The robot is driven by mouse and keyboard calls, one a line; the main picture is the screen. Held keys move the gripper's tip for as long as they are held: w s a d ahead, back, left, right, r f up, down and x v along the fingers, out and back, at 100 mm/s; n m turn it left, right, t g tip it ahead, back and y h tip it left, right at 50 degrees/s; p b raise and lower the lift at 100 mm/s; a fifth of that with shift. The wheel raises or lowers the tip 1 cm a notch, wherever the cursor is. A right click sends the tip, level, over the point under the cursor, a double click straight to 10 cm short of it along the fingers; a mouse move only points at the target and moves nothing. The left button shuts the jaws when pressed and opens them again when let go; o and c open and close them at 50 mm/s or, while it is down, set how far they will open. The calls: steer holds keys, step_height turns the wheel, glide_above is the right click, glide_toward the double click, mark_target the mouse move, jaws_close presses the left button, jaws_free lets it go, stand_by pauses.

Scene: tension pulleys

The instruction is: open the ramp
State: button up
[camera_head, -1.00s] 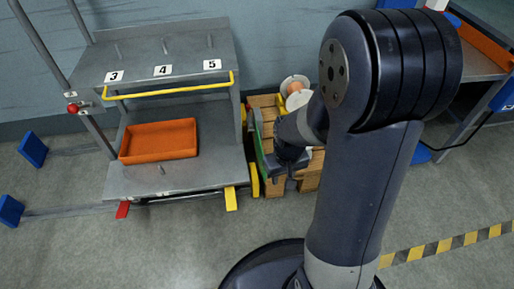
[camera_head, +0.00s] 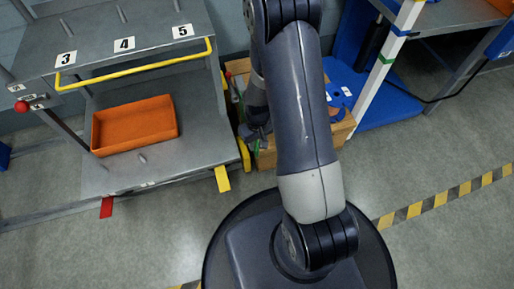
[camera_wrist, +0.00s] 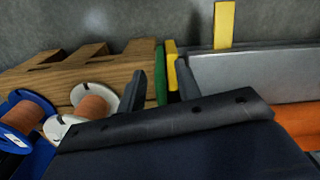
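No part is plainly marked as a ramp. A green strip (camera_wrist: 160,75) and a yellow strip (camera_wrist: 171,64) stand side by side between the cart and a wooden pallet in the wrist view. The yellow strip also shows at the cart's right side in the head view (camera_head: 243,154). My gripper (camera_wrist: 160,82) is open, with its two dark fingers apart and the strips showing between them. I cannot tell whether the fingers touch them. In the head view my gripper (camera_head: 256,132) is low beside the cart's right edge, partly hidden by my arm.
The grey cart (camera_head: 185,150) has pegs numbered 3, 4 and 5, a yellow handle (camera_head: 140,66) and an orange tray (camera_head: 135,124). The wooden pallet (camera_wrist: 85,68) and orange-wound spools (camera_wrist: 92,108) lie close to my gripper. Open floor lies in front, with striped tape (camera_head: 450,195).

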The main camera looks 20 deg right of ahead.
steer(key=shift+f+b, duration=0.45)
steer(key=shift+f, duration=0.95)
steer(key=shift+c, duration=0.2)
jaws_close()
